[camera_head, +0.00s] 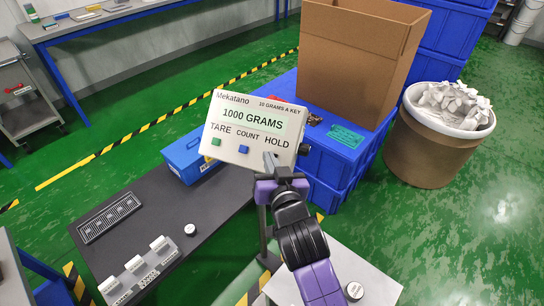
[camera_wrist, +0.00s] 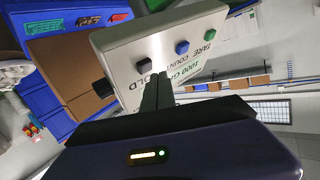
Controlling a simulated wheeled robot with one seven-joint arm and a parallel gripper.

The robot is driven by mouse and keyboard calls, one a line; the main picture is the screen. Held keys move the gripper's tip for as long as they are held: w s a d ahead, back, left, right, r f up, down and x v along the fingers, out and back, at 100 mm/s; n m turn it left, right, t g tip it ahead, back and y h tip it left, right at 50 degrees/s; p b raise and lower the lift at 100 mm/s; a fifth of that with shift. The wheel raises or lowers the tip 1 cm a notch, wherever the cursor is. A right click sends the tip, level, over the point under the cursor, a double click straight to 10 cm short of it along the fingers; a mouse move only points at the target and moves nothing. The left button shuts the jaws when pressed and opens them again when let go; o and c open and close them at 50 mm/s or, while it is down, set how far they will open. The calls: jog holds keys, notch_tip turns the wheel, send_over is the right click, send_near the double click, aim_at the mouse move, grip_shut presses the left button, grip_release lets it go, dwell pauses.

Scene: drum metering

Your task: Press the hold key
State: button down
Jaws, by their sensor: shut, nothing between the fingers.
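The white scale display box (camera_head: 252,125) reads 1000 GRAMS, with TARE, COUNT and HOLD labels. A green key (camera_head: 215,142) is under TARE and a blue key (camera_head: 243,149) is under COUNT. The black hold key (camera_wrist: 144,65) shows in the wrist view, in line with the blue and green keys; my gripper hides it in the head view. My gripper (camera_head: 282,171) is shut and empty, in front of the box's lower right part. In the wrist view its fingertips (camera_wrist: 158,78) appear close beside the hold key; I cannot tell whether they touch.
A black knob (camera_head: 303,149) sticks out at the box's right side. Behind are blue crates (camera_head: 335,160) with a cardboard box (camera_head: 350,60). A brown drum (camera_head: 430,150) with white pieces stands right. A dark bench (camera_head: 150,215) lies left.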

jog(key=shift+w, duration=0.1)
dwell(0.7)
jog(key=shift+w+d+f, duration=0.15)
jog(key=shift+w+f, duration=0.05)
jog(key=shift+f, duration=0.05)
jog(key=shift+w+d+f+b, duration=0.1)
jog(key=shift+w+f+b, duration=0.1)
jog(key=shift+f+b, duration=0.15)
dwell(0.9)
jog(key=shift+r, duration=0.15)
jog(key=shift+s+a+r+p, duration=0.25)
jog(key=shift+s+r+p, duration=0.15)
jog(key=shift+s+r, duration=0.1)
jog(key=shift+s+a+r+p, duration=0.4)
jog(key=shift+s+r+p, duration=0.15)
jog(key=shift+s+r, duration=0.3)
jog(key=shift+s+a+r+p, duration=0.35)
jog(key=shift+s+r+p, duration=0.2)
jog(key=shift+s+r, duration=0.3)
jog(key=shift+w+r, duration=0.1)
jog(key=shift+r, duration=0.05)
